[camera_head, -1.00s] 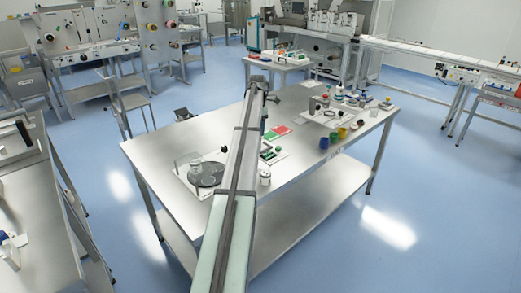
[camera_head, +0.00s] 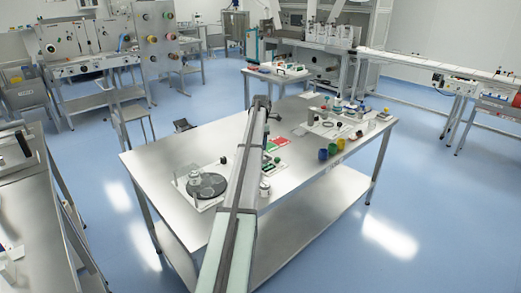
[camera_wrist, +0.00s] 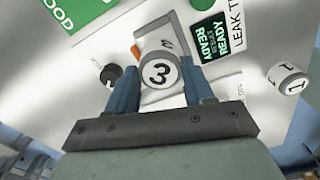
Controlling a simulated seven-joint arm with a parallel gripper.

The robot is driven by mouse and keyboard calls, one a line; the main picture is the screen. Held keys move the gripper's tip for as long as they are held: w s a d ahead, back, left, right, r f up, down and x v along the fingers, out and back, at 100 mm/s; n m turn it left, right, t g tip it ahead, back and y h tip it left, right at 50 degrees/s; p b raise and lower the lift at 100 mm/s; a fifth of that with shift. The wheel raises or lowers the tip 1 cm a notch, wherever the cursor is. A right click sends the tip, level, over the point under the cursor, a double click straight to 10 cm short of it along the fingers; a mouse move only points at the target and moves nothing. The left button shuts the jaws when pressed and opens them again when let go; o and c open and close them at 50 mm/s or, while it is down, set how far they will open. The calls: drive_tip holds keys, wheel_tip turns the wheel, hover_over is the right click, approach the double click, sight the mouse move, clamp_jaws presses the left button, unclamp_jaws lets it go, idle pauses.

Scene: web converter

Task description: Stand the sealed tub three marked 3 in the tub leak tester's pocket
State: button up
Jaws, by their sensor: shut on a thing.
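In the wrist view, my gripper (camera_wrist: 157,88) is shut on the white tub three (camera_wrist: 159,72), its black 3 facing the camera between the two blue fingers. The white leak tester (camera_wrist: 237,42), with lettering cut off after "LEAK T", lies behind the held tub. Its dark display (camera_wrist: 211,41) reads READY in green. The pocket cannot be made out, and I cannot tell whether the tub touches the tester. In the head view, my arm runs up the middle and hides my gripper and the held tub.
A white tub marked 1 (camera_wrist: 290,78) lies at the right in the wrist view, with a black knob (camera_wrist: 111,75) at the left. In the head view, the steel table (camera_head: 160,160) carries a dark round plate (camera_head: 207,186) and coloured cups (camera_head: 323,154).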

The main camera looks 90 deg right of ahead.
drive_tip(key=shift+f, duration=1.6)
drive_tip(key=shift+f, duration=0.15)
drive_tip(key=o, duration=1)
drive_tip(key=shift+c, duration=0.2)
wheel_tip(320, 180, up, 12)
